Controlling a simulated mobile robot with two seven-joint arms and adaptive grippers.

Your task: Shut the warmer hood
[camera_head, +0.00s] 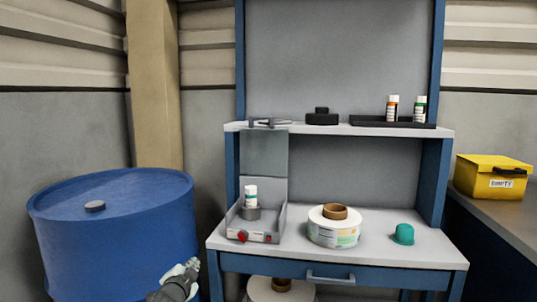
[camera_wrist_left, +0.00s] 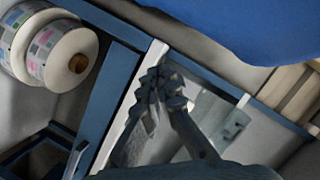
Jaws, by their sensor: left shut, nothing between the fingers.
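The warmer (camera_head: 266,232) is a small grey open-topped box with a red knob on its front, at the left of the bench top. Its hood (camera_head: 264,153), a greyish see-through panel, stands upright at the back, so the warmer is open. A white-capped bottle (camera_head: 250,196) stands inside in a dark holder. My left gripper (camera_head: 193,264) is low and to the left of the warmer, in front of the blue drum, apart from both. In the left wrist view its fingers (camera_wrist_left: 160,84) are closed together with nothing between them. My right gripper is out of view.
A label reel (camera_head: 333,232) and a teal cap-like object (camera_head: 403,234) stand right of the warmer. The shelf (camera_head: 340,130) above holds a black tray with two bottles. A blue drum (camera_head: 120,235) stands at the left. A yellow box (camera_head: 492,178) is at far right.

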